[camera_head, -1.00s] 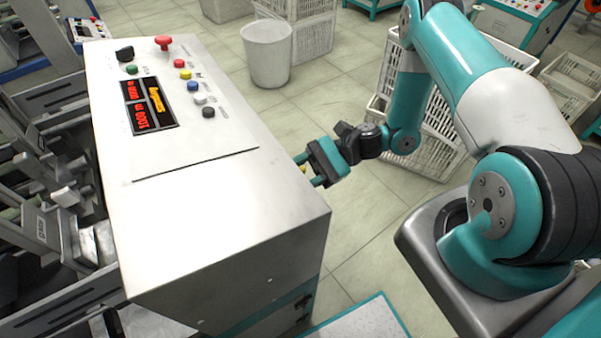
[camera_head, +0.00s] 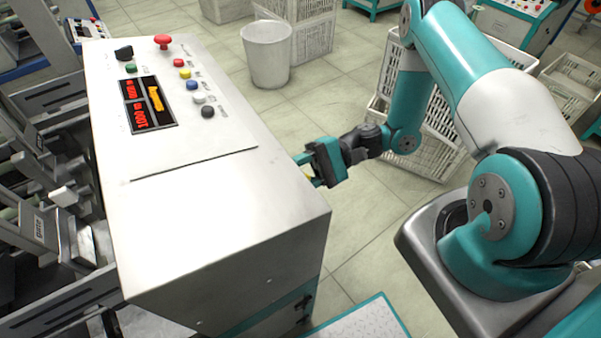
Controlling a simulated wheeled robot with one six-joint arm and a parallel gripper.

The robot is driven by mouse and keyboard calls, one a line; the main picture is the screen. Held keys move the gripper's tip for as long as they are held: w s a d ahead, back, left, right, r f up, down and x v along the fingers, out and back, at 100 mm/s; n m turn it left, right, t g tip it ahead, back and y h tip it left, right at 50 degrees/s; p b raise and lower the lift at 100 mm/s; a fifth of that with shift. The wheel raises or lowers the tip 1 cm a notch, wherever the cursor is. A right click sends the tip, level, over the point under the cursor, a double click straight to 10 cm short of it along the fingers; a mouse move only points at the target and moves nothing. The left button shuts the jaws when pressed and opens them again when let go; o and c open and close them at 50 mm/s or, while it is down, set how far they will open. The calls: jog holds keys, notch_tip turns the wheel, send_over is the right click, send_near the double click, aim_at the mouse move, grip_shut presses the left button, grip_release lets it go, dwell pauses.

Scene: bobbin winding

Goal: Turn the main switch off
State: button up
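The white control cabinet (camera_head: 215,205) stands left of centre. A small bit of yellow (camera_head: 308,173) shows between the fingers at the cabinet's right side; it may be part of the main switch, but I cannot tell. My gripper (camera_head: 308,170) reaches in from the right against that side face. Its two teal fingers show apart, but their tips are hidden by the cabinet's edge, so I cannot tell whether they grip anything. A black knob (camera_head: 124,53) sits on the cabinet's top panel, far from my gripper. The red and orange display (camera_head: 148,104) is lit.
The panel also carries a red mushroom button (camera_head: 163,41) and several coloured buttons. A white bin (camera_head: 267,55) and white crates (camera_head: 425,120) stand on the floor behind my arm. Winding machinery (camera_head: 45,200) fills the left. Floor right of the cabinet is partly free.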

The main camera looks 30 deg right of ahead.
jog(key=shift+n, duration=0.5)
jog(key=n, duration=0.3)
jog(key=shift+n, duration=0.4)
jog(key=o, duration=1.5)
jog(key=shift+d, duration=0.1)
jog(key=w+d+b, duration=0.1)
jog(key=d, duration=0.7)
jog(key=shift+d+b, duration=0.4)
jog(key=shift+r, duration=0.1)
